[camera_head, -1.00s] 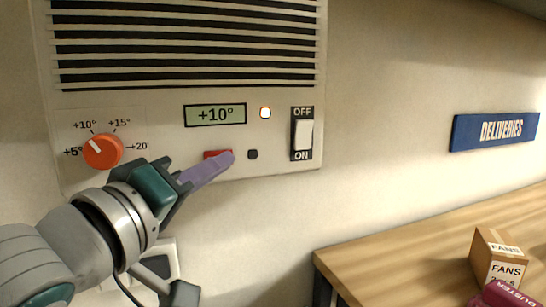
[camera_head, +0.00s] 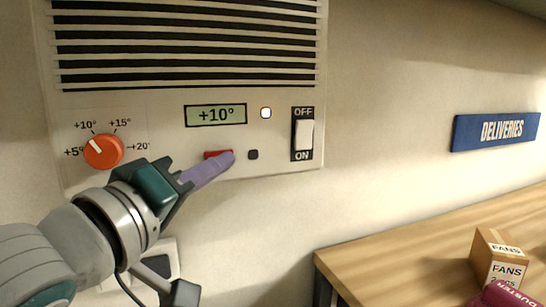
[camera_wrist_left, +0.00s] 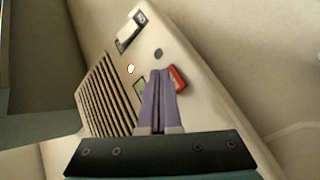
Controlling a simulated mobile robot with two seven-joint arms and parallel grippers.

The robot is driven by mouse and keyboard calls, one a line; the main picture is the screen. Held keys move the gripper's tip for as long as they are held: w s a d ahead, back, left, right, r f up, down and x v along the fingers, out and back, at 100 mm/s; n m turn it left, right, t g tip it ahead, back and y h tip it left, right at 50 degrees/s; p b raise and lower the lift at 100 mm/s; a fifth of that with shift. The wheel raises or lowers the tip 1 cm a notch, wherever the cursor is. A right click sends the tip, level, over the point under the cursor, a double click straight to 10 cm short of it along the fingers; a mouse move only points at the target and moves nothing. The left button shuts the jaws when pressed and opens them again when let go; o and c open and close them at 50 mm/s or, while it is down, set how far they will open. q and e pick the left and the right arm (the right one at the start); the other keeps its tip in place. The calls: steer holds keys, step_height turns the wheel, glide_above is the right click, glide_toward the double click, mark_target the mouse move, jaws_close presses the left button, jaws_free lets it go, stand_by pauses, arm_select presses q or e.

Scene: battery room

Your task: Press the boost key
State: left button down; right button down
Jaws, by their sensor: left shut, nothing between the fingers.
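A wall unit (camera_head: 180,100) has a red key (camera_head: 213,154) and a small dark button (camera_head: 253,154) below its display (camera_head: 215,115). No label reading "boost" shows. My left gripper (camera_head: 230,157) is shut and empty. Its purple fingertips are in front of the red key and cover its right part. In the left wrist view the fingers (camera_wrist_left: 160,72) point at the panel, just beside the red key (camera_wrist_left: 177,79); I cannot tell whether they touch it or the panel. The display reads +10°, and the lamp (camera_head: 266,113) beside it is white. My right gripper is not in view.
An orange dial (camera_head: 103,151) is left of the fingers, and a white OFF/ON rocker switch (camera_head: 304,134) is to the right. Vent slats (camera_head: 185,45) are above. A wooden table (camera_head: 400,262) at the lower right bears a cardboard box (camera_head: 497,262). A blue DELIVERIES sign (camera_head: 495,131) hangs above.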

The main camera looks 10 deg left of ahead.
arm_select(q)
steer(key=shift+w+a, duration=0.2)
steer(key=shift+w, duration=0.1)
steer(key=shift+w+a, duration=0.2)
steer(key=shift+w, duration=0.1)
stand_by(0.7)
stand_by(0.4)
steer(key=shift+s+d+p, duration=0.45)
steer(key=shift+s+p, duration=0.05)
steer(key=shift+s, duration=0.15)
steer(key=shift+s, duration=0.1)
steer(key=s+d, duration=0.1)
steer(key=s, duration=0.1)
steer(key=s+d+p, duration=0.1)
steer(key=s, duration=0.1)
steer(key=shift+d, duration=0.4)
